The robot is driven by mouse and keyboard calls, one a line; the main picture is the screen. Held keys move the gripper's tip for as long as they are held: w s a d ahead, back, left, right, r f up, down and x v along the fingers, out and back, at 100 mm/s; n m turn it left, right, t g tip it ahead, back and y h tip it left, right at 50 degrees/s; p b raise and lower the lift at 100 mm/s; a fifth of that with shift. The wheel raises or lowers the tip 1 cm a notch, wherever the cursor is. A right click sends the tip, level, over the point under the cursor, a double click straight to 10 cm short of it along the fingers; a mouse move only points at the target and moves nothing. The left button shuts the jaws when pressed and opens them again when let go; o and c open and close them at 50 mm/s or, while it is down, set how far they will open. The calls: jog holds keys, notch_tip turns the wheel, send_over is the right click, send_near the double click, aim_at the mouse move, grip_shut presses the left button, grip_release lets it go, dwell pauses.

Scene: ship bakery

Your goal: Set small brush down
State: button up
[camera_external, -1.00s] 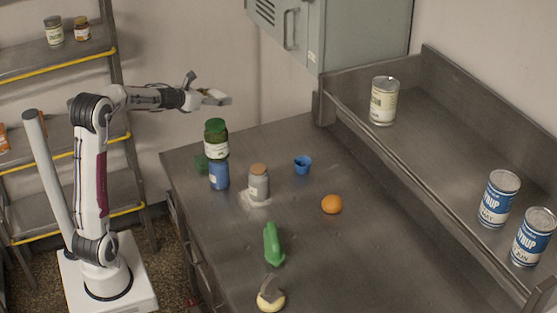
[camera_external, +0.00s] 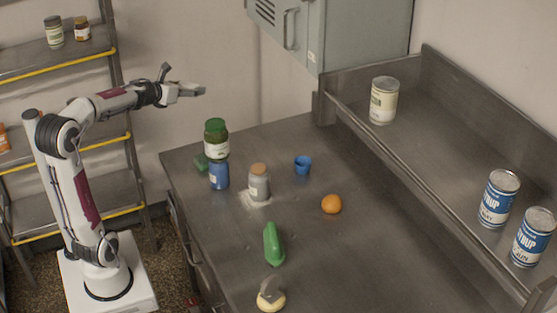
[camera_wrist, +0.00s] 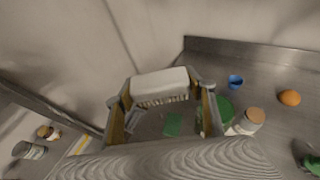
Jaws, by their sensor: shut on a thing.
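The small brush (camera_wrist: 160,86), with a pale block and short bristles along its lower side, shows in the wrist view between my gripper's fingers. My gripper (camera_wrist: 165,96) is shut on it. In the external view my gripper (camera_external: 192,89) is up in the air, left of the counter (camera_external: 350,245) and above its height. The brush is too small to make out clearly there. A grey ridged surface at the bottom of the wrist view hides part of the scene below.
Bare counter lies right of the orange.

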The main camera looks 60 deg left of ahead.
jog(key=s+d+r+n+g+y, duration=0.1)
jog(key=s+d+r, duration=0.2)
jog(key=s+r, duration=0.2)
jog(key=shift+s, duration=1.1)
jog(key=shift+d, duration=0.1)
dwell(0.5)
jog(key=shift+f, duration=0.1)
dwell(0.8)
